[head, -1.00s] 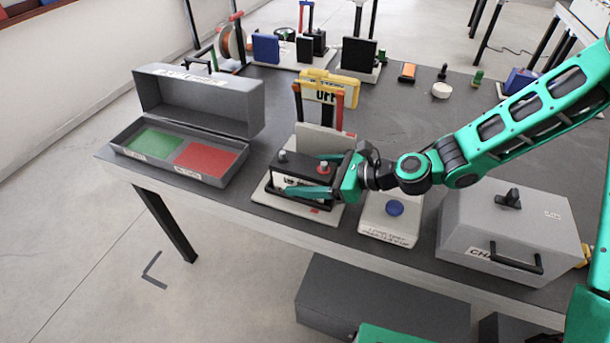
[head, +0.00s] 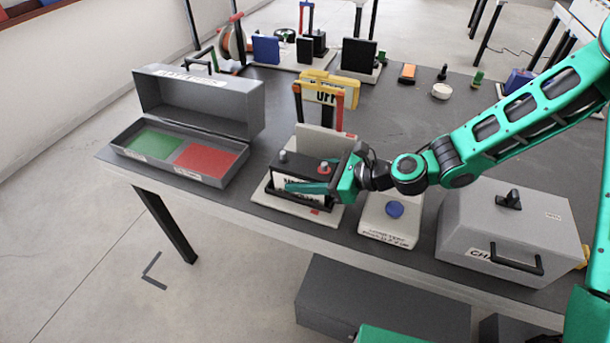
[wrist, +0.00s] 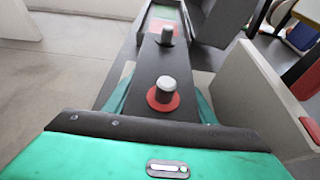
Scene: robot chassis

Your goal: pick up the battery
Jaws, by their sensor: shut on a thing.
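The battery (head: 300,163) is a dark box with two grey terminals on top, one on a red ring. It sits upright in a black tray on a pale base plate (head: 262,191) near the table's front edge. My gripper (head: 310,177) reaches in from the right and is shut on the battery, a green finger along its front side. In the wrist view the battery (wrist: 150,60) runs away from me between the two green fingers. The far finger is mostly hidden in the head view. I see no clear gap under the battery.
An open grey case (head: 212,181) with green and red pads stands to the left. A pale stand with a blue button (head: 395,209) and a grey lidded box (head: 510,233) stand to the right.

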